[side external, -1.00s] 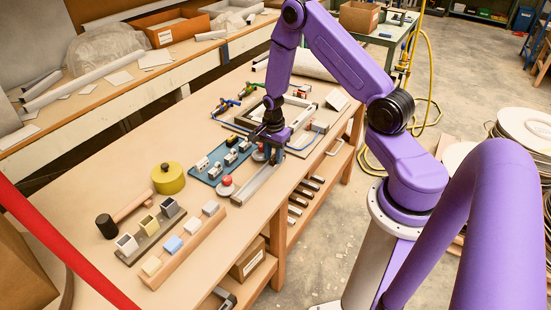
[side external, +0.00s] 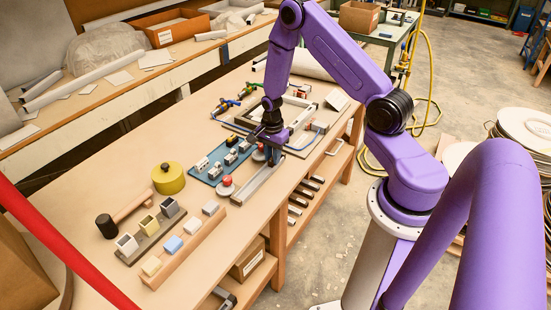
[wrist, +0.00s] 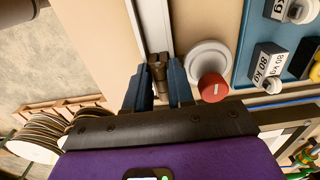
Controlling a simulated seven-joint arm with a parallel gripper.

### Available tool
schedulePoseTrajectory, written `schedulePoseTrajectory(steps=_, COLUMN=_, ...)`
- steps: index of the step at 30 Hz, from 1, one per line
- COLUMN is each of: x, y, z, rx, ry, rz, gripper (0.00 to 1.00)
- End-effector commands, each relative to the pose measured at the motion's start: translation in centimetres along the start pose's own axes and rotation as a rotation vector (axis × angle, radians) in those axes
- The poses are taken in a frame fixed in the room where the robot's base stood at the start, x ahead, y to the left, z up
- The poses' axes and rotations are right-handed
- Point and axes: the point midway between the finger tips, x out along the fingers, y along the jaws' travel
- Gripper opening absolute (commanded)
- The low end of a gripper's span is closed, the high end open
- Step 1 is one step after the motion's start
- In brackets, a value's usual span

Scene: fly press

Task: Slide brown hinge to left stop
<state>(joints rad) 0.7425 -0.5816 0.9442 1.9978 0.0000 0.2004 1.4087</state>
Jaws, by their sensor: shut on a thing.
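The brown hinge (wrist: 158,72) sits on a pale metal rail (wrist: 151,22) in the wrist view. My gripper (wrist: 160,84) has its two blue-grey fingers on either side of the hinge and is shut on it. In the side external view, my gripper (side external: 270,148) points down at the far part of the rail (side external: 258,187). A bare stretch of rail runs from there toward the near table edge. The hinge is hidden by the gripper in that view.
A red button on a round white base (wrist: 212,86) stands close beside the rail. A blue tray (wrist: 246,45) holds weights beyond it. A yellow tin (side external: 169,179), a mallet (side external: 122,215) and block holders stand nearer on the table. A pale frame (side external: 300,112) lies behind my gripper.

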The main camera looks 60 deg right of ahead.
Motion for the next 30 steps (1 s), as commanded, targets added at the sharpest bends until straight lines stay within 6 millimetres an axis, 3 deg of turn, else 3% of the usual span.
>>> schedulePoseTrajectory(steps=11, x=0.0, y=0.0, z=1.6, rx=0.0, ry=0.0, rz=-0.001, gripper=0.06)
schedulePoseTrajectory(steps=30, x=0.0, y=0.0, z=2.5, rx=-0.001, ry=0.0, rz=0.0, gripper=0.06)
